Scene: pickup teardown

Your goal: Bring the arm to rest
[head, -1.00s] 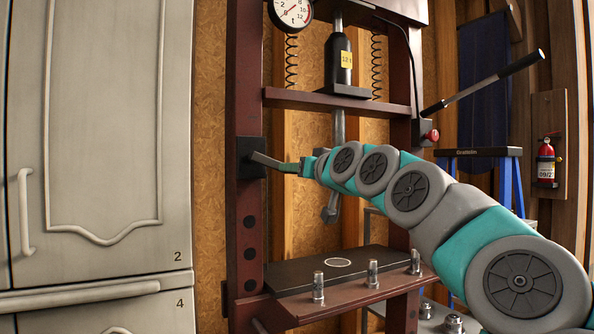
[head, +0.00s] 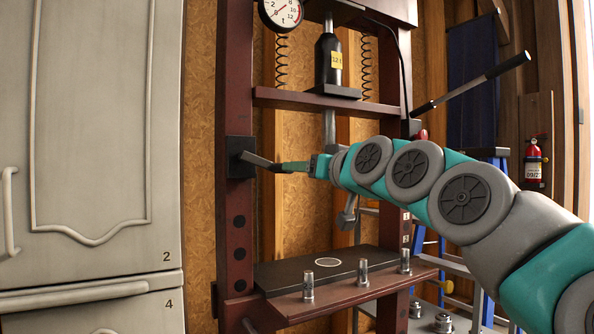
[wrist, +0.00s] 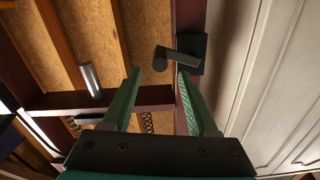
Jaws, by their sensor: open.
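My gripper (head: 283,167) is at the end of my teal and grey arm, which reaches across the red press frame from the right. In the wrist view its two green fingers (wrist: 158,76) stand apart with nothing held between them. A dark lever (head: 257,160) on a black plate (head: 233,157) sticks out of the press's left post. Its free end is close to my fingertips in the head view. In the wrist view the lever (wrist: 183,59) lies just beyond the fingertips; I cannot tell whether they touch.
The press table (head: 335,268) with several upright bolts lies below my arm. A bottle jack (head: 328,62) and a gauge (head: 281,12) are above. A long handle (head: 470,84) slants out at upper right. Grey cabinet doors (head: 90,120) stand left. A blue stepladder and a fire extinguisher (head: 535,162) are right.

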